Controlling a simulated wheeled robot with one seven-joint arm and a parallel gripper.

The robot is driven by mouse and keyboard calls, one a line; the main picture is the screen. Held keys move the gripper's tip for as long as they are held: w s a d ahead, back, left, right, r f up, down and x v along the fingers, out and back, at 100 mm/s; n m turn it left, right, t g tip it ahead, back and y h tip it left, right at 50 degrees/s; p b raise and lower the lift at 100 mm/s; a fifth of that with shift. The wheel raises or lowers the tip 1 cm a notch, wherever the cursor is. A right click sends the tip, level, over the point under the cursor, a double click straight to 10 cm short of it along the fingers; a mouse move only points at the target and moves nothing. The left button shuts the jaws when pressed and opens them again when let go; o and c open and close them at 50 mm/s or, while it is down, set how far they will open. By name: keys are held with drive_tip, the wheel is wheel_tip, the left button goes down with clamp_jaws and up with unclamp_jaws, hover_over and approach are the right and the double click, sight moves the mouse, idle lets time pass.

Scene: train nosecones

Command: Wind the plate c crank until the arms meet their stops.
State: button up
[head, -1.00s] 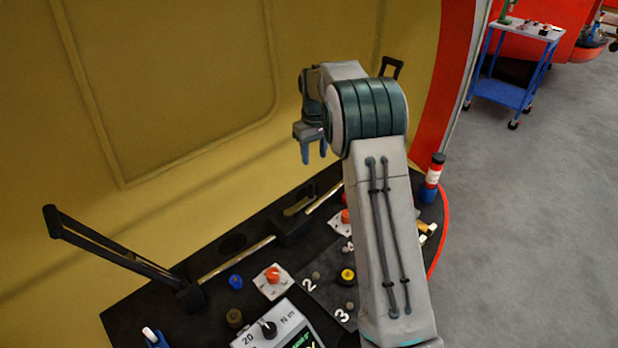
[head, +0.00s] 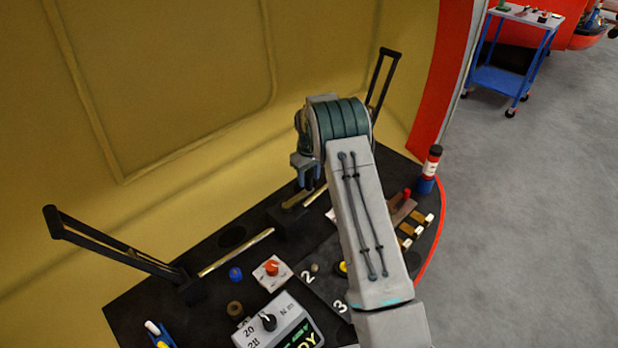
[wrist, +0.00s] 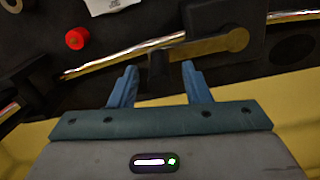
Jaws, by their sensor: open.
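A crank (head: 295,200) with a brass-coloured lever sits on a black housing on the dark bench, near the yellow wall. In the wrist view the crank (wrist: 222,44) has its round end at the right and a dark upright grip at the left. The grip appears between my finger lines; contact cannot be told. My gripper (head: 303,187) is open, pointing down above the crank; its blue fingers also show in the wrist view (wrist: 160,70). A black left arm (head: 110,245) leans left. A black right arm (head: 381,85) rises partly behind my arm. No plate letter is readable.
Shiny rods (head: 236,253) run along the bench beside the housing. A red knob (head: 272,268), a blue knob (head: 236,274) and a torque meter (head: 278,325) lie nearer. Open floor lies to the right.

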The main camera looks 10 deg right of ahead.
drive_tip(key=shift+f, duration=0.8)
clamp_jaws()
